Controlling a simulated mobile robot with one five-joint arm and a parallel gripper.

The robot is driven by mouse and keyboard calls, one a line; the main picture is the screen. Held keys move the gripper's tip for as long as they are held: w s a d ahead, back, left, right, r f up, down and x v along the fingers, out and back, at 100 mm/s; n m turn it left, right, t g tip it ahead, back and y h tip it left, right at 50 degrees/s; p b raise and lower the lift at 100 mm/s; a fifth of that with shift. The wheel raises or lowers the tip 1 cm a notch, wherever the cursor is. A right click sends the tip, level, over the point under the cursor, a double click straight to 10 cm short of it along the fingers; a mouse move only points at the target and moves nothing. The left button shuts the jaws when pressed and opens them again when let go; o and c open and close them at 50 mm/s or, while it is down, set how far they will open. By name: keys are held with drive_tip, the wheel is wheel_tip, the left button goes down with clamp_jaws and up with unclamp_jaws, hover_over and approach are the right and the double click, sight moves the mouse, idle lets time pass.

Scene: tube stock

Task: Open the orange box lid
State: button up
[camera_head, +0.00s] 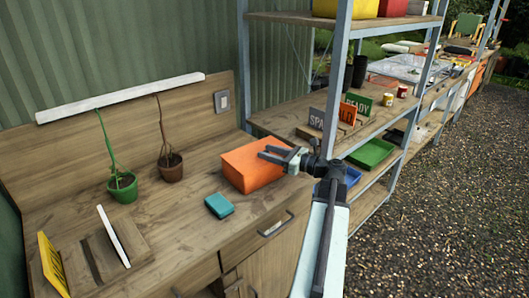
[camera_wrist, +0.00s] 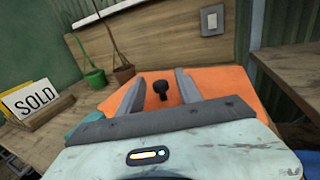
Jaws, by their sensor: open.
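The orange box (camera_head: 250,168) sits closed on the wooden workbench, near its right end. In the wrist view the orange lid (camera_wrist: 215,82) fills the middle, with a small dark knob (camera_wrist: 161,90) on top. My gripper (camera_head: 268,153) is over the box's top in the head view. In the wrist view my gripper (camera_wrist: 160,82) is open, one finger on each side of the knob, with gaps between. I cannot tell how far above the lid the fingertips are. The lid's near part is hidden behind my gripper body.
A teal box (camera_head: 220,205) lies left of the orange box on the workbench (camera_head: 180,235). Two potted plants, in a green pot (camera_head: 122,188) and a brown pot (camera_head: 171,167), stand behind. A shelf post (camera_head: 337,75) rises close to my arm.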

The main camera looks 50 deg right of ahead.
drive_tip(key=shift+w+a, duration=0.2)
drive_tip(key=shift+w, duration=0.45)
clamp_jaws()
idle(0.9)
